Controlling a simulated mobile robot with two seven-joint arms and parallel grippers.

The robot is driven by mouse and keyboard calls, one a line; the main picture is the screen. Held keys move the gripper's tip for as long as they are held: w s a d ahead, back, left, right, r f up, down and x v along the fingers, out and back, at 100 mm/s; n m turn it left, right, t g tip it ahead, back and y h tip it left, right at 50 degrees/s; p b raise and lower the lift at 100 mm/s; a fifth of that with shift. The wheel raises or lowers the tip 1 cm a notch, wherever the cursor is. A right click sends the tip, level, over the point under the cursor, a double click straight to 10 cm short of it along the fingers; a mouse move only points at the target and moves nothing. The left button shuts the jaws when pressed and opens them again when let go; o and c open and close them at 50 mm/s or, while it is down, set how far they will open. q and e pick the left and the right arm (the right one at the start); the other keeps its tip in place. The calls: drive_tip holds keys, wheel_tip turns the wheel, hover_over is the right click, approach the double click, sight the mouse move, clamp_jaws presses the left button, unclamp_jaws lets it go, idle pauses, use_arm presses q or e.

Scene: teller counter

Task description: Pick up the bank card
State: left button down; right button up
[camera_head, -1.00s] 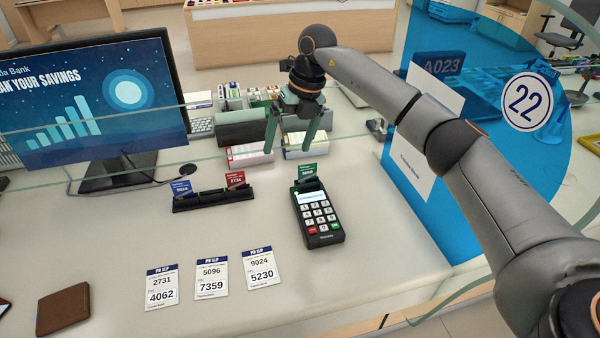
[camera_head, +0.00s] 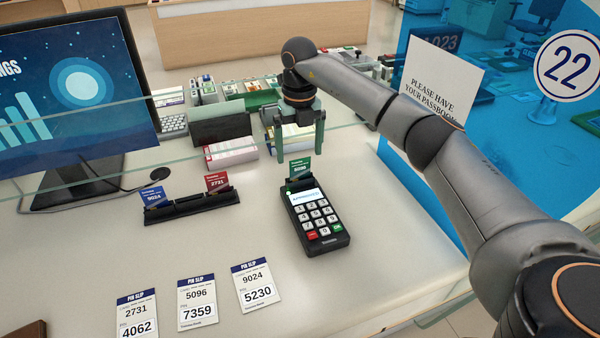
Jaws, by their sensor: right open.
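A green bank card (camera_head: 299,168) stands upright in the top slot of the dark card terminal (camera_head: 338,240), whose small screen is lit. A blue card (camera_head: 154,196) and a red card (camera_head: 216,183) stand in a low black rack (camera_head: 188,208) to the left. My right gripper (camera_head: 299,156) is open and empty, fingers pointing down. In the picture its fingertips lie to either side of the green card's top edge; I cannot tell the exact depth gap. My left gripper is not in view.
Three pin slips (camera_head: 258,284) lie on the front counter. A clear glass screen edge crosses behind the terminal. A monitor (camera_head: 75,95) stands at left and a blue partition (camera_head: 500,140) at right. Boxes and stationery (camera_head: 232,152) sit behind. The counter right of the terminal is clear.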

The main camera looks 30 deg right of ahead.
sight(300, 164)
wheel_tip(300, 164, down, 5)
drive_tip(key=shift+r, duration=0.1)
drive_tip(key=c, duration=1.4)
